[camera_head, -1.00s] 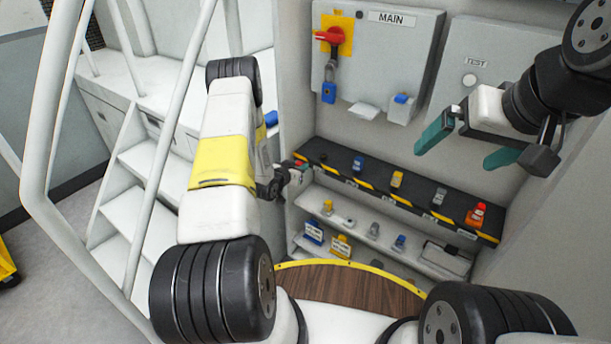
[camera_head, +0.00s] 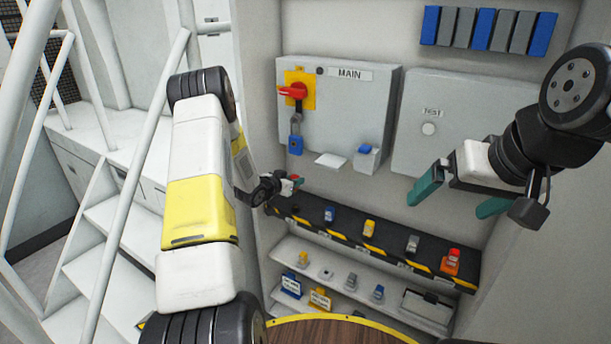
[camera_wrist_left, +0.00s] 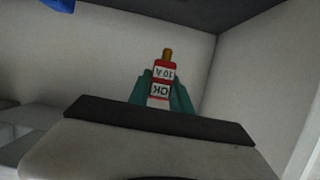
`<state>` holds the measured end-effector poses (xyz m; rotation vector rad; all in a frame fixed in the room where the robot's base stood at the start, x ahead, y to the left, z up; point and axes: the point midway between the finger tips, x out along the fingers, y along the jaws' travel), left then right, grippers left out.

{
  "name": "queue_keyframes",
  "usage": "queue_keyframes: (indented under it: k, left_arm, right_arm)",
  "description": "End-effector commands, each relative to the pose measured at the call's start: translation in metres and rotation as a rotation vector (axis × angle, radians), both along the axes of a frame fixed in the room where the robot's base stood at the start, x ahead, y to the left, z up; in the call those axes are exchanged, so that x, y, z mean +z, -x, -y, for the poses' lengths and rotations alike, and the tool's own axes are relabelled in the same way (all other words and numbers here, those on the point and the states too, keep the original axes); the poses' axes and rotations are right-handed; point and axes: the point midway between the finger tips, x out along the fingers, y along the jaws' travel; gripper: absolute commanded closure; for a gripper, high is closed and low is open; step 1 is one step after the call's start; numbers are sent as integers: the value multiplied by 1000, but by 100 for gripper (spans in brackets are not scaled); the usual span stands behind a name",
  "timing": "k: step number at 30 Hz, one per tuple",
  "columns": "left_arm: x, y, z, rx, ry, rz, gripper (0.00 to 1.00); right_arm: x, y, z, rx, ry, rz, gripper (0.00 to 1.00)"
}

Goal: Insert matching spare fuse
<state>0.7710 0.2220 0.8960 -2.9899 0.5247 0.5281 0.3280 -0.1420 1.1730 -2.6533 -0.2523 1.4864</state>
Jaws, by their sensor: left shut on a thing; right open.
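My left gripper (camera_head: 294,182) is shut on a red fuse, near the left end of the upper shelf. In the left wrist view the red fuse (camera_wrist_left: 162,72) stands between the teal fingers, with white "10 A" and "OK" labels and a brass-coloured tip. My right gripper (camera_head: 452,202) is open and empty, in front of the TEST box. On the dark upper shelf (camera_head: 390,252) stand a blue piece (camera_head: 330,214), a yellow piece (camera_head: 369,228), a grey piece (camera_head: 412,244) and an orange-red piece (camera_head: 451,262). No fuse socket can be made out clearly.
The MAIN box (camera_head: 345,105) has a red handle (camera_head: 294,91) and blue padlock (camera_head: 295,145). The TEST box (camera_head: 450,120) is to its right. The lower shelf (camera_head: 400,310) holds several small pieces and tags. White stair rails (camera_head: 140,150) stand left of my left arm.

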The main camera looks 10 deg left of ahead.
Motion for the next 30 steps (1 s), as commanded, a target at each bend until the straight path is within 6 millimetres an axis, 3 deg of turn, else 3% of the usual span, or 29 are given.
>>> queue_keyframes:
  k: [18, 30]
  left_arm:
    - [-51, 0, 0, -1, 0, 0, 100]
    - [-57, 0, 0, 0, -1, 0, 100]
  right_arm:
    - [0, 0, 0, 0, 0, 0, 0]
    - [0, 0, 0, 0, 0, 0, 0]
